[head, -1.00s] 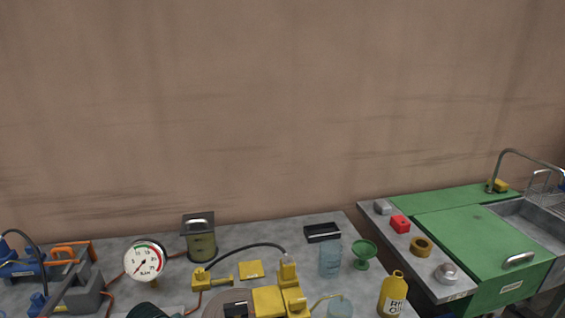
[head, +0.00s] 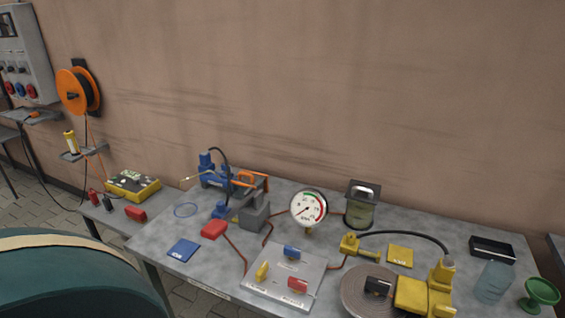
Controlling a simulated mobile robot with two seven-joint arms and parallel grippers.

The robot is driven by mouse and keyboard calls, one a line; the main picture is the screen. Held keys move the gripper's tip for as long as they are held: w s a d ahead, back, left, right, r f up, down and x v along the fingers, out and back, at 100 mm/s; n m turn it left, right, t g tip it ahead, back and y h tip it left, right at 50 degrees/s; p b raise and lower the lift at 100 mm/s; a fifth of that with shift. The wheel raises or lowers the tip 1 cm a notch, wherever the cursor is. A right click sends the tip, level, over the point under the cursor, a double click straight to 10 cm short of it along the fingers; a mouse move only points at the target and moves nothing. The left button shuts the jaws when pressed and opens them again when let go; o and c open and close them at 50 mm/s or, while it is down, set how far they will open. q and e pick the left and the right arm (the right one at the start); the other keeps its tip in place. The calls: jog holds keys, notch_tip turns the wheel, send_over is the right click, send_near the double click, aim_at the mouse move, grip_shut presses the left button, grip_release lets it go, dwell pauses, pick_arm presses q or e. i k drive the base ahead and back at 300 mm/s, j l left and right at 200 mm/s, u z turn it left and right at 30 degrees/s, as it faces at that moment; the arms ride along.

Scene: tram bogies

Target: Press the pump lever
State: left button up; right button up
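A red pad or grip (head: 213,230) sits at the front left of the grey workbench, with a thin red-brown rod or line running from it toward a grey valve plate. It may be the pump lever, but I cannot tell for certain. A blue pump-like unit (head: 212,180) with a black hose stands behind it, with an orange handle (head: 245,178) at its right. A grey block (head: 255,215) stands between them and a round white pressure gauge (head: 309,208). Neither of my grippers is in view.
The grey plate (head: 285,275) carries yellow, blue and red handles.

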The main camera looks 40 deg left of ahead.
aim_at(217, 227)
jog(key=u, duration=1.6)
